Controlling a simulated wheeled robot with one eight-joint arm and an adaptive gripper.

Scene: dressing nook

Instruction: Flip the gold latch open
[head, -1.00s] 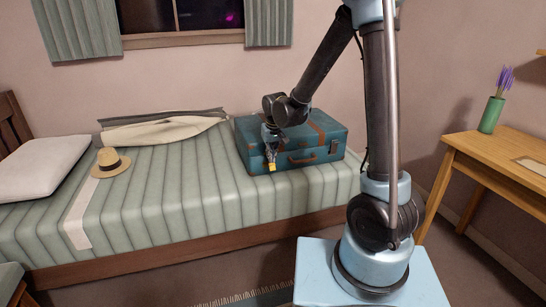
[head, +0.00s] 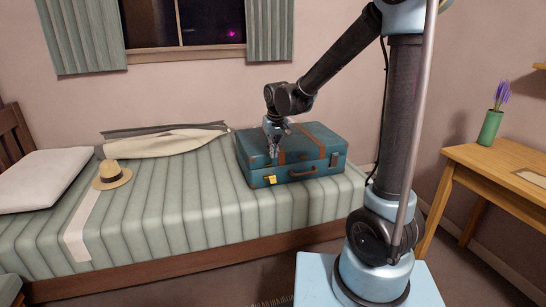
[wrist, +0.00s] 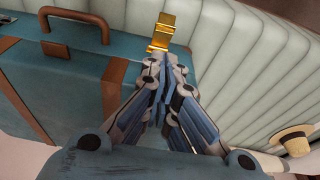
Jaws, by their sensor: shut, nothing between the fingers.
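The teal suitcase (head: 322,142) lies with its lid down on the bed. The gold latch (head: 270,180) is on its front side, left of the brown handle (head: 303,171). In the wrist view the gold latch (wrist: 161,32) shows one part near the suitcase edge and another part jutting outward over the bed. My gripper (head: 273,153) is shut and empty, above the front left of the lid. In the wrist view my gripper (wrist: 165,60) has its fingertips just short of the latch in the picture; whether they touch it I cannot tell.
A second, dark latch (head: 334,159) is on the right of the suitcase front. A wooden desk (head: 500,165) stands at right.

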